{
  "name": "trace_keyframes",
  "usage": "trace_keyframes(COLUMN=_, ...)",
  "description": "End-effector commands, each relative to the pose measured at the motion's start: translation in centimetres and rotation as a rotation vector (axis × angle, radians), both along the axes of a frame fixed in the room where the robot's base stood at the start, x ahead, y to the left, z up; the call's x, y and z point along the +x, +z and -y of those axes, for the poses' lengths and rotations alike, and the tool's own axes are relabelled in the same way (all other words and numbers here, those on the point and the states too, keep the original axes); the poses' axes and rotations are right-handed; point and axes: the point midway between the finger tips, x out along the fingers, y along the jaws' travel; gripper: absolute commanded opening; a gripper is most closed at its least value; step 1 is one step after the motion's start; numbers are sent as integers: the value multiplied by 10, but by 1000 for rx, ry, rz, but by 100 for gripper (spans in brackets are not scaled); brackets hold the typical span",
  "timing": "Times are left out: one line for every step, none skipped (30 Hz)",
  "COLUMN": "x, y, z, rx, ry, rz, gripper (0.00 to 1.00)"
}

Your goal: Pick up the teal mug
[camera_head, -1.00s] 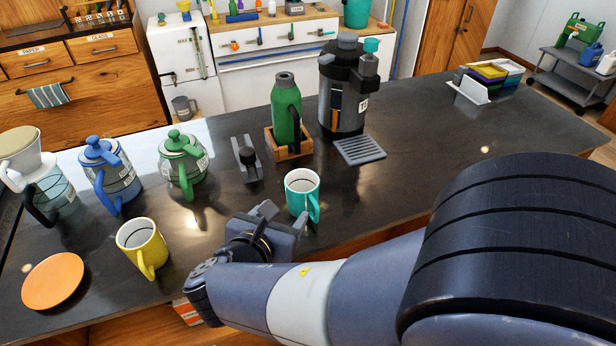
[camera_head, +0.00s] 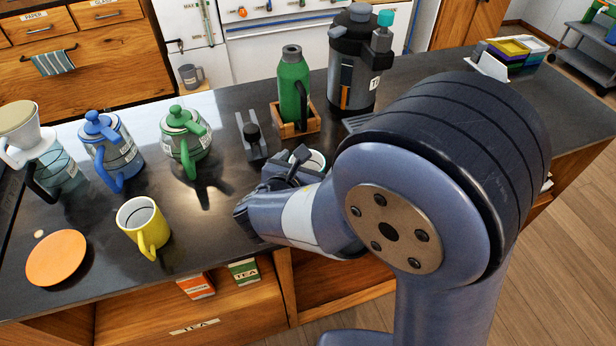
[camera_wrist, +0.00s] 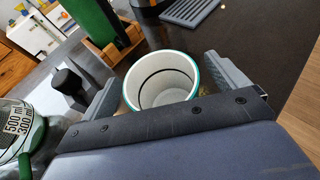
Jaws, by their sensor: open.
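The teal mug (camera_wrist: 162,82) stands upright on the dark counter, with a teal rim and white inside. In the wrist view it sits between the two fingers of my open gripper (camera_wrist: 163,70), with a gap at the right finger; contact at the left finger is unclear. In the head view my gripper (camera_head: 287,170) is low at the counter and my arm hides most of the mug (camera_head: 317,159). The mug's handle and lower side are hidden.
A green bottle (camera_head: 294,85) in a wooden holder and a dark dispenser (camera_head: 352,75) stand behind the mug. A yellow mug (camera_head: 143,225), an orange disc (camera_head: 57,258), and green (camera_head: 183,140) and blue (camera_head: 110,145) pots are left. The counter's front edge is close.

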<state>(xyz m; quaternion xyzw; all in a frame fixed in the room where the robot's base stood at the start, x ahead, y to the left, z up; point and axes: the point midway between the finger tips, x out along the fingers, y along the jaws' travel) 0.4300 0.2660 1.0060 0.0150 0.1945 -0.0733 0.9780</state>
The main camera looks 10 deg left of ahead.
Motion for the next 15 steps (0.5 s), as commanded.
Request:
trace_keyframes(x=0, y=0, z=0, rx=0, ry=0, rz=0, gripper=94)
trace_keyframes(x=0, y=0, z=0, rx=0, ry=0, rz=0, gripper=93)
trace_keyframes(x=0, y=0, z=0, rx=0, ry=0, rz=0, gripper=90)
trace_keyframes(x=0, y=0, z=0, rx=0, ry=0, rz=0, gripper=87)
trace_keyframes(x=0, y=0, z=0, rx=0, ry=0, rz=0, gripper=85)
trace_keyframes(x=0, y=0, z=0, rx=0, ry=0, rz=0, gripper=82)
trace_keyframes(x=0, y=0, z=0, rx=0, ry=0, rz=0, gripper=79)
trace_keyframes(x=0, y=0, z=0, rx=-1, ry=0, rz=0, gripper=77)
trace_keyframes(x=0, y=0, z=0, rx=-1, ry=0, rz=0, gripper=74)
trace_keyframes(x=0, y=0, z=0, rx=-1, ry=0, rz=0, gripper=71)
trace_keyframes(x=0, y=0, z=0, rx=-1, ry=0, rz=0, gripper=69)
trace_keyframes(x=0, y=0, z=0, rx=-1, ry=0, rz=0, gripper=65)
trace_keyframes(x=0, y=0, z=0, rx=-1, ry=0, rz=0, gripper=63)
trace_keyframes(x=0, y=0, z=0, rx=-1, ry=0, rz=0, gripper=60)
trace_keyframes(x=0, y=0, z=0, rx=-1, ry=0, rz=0, gripper=57)
